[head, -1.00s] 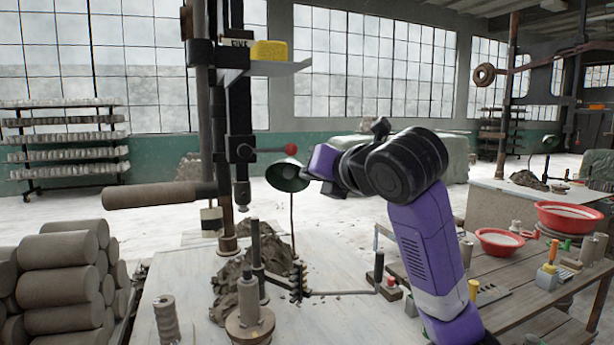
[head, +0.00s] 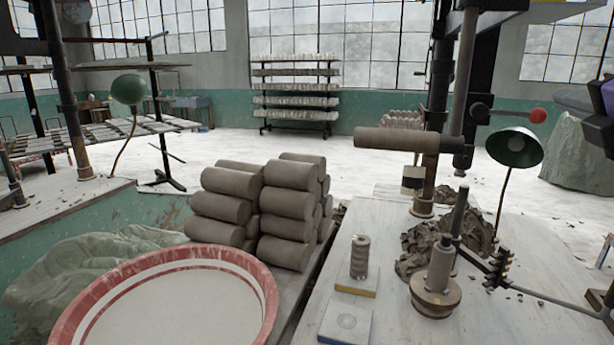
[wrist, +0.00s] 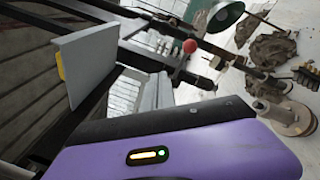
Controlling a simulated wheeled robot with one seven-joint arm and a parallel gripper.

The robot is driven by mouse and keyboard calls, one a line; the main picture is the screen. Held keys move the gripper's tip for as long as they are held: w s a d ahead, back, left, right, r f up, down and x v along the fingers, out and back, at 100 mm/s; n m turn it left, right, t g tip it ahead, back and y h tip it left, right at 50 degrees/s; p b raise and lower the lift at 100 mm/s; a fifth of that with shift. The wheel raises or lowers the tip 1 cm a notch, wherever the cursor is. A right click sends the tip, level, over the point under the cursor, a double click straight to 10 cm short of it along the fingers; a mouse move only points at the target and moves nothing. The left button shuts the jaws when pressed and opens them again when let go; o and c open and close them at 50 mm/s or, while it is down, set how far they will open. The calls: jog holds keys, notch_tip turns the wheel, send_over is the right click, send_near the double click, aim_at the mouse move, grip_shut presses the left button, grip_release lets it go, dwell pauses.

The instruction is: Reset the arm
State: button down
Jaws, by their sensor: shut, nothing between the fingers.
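My gripper (wrist: 158,91) shows in the wrist view as two pale grey fingers close together beyond the purple and black housing. It is shut and empty. In the wrist view a grey shelf plate (wrist: 80,62) with a yellow block is to the left of the fingers. A red lever knob (wrist: 190,46) is above and right of them.
A pale worktable (head: 390,322) holds a spindle (head: 437,290), clay trimmings (head: 420,250) and a green lamp (head: 515,147). A thick clay-coloured cylinder (head: 402,140) juts left from the machine. Stacked clay logs (head: 290,175) and a red-rimmed basin (head: 262,290) are to the left.

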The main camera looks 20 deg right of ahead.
jog(key=s+a+f+m+t, duration=0.1)
jog(key=s+a+f+m, duration=0.1)
jog(key=a+f+m, duration=0.5)
jog(key=s+a+f+m+t+h, duration=0.1)
jog(key=s+a+f+m, duration=0.2)
jog(key=f+m, duration=0.7)
jog(key=s+a+f+m+t, duration=0.1)
jog(key=s+a+f+m, duration=0.1)
jog(key=a+f+m, duration=0.6)
jog(key=s+a+f+n+g+y, duration=0.2)
jog(key=s+a+f+y, duration=0.2)
jog(key=s+f, duration=0.7)
jog(key=s+a+f+n+g+y, duration=0.3)
jog(key=s+a+f+y, duration=0.1)
jog(key=s+a+f, duration=0.5)
jog(key=s+f, duration=0.2)
jog(key=s, duration=0.2)
jog(key=shift+s+f+g+y, duration=0.25)
jog(key=shift+s+g+y, duration=0.05)
jog(key=shift+s+y, duration=0.1)
